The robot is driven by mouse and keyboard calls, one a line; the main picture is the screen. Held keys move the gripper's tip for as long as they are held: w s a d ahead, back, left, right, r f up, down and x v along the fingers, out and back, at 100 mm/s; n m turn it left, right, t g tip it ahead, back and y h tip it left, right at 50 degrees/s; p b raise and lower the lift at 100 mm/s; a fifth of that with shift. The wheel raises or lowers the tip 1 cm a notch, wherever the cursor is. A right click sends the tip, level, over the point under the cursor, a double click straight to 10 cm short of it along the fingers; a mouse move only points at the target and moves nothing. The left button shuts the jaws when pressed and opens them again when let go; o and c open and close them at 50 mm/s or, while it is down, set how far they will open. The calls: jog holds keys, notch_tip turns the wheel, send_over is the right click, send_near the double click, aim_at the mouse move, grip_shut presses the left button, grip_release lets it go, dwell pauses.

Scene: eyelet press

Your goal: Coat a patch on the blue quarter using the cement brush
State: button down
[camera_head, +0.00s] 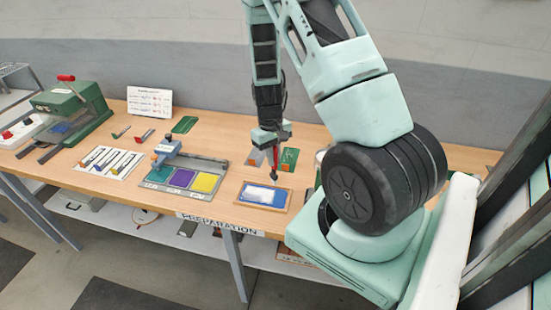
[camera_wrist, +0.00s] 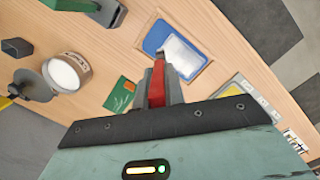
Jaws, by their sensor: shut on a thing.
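My gripper (camera_head: 272,152) points down above the right part of the bench and is shut on a red-handled brush (camera_wrist: 157,88). The brush also shows as a thin red and dark shape below my jaws in the head view (camera_head: 275,170). The blue quarter (camera_head: 280,197) lies flat in a shallow wooden tray (camera_head: 243,203) near the bench's front edge. A white patch area covers much of it, and blue shows around this. In the wrist view the blue quarter (camera_wrist: 157,38) lies beyond the jaws.
Left of the tray stand colored panels (camera_head: 181,178) with a blue clamp-like tool (camera_head: 166,149), a white tool sheet (camera_head: 108,162) and a green press (camera_head: 72,108). A green card (camera_head: 289,157) lies behind the tray. A round pot with pale contents (camera_wrist: 68,72) shows in the wrist view.

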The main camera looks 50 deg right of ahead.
jog(key=shift+r+p, duration=0.4)
jog(key=shift+r, duration=0.45)
jog(key=shift+w, duration=0.1)
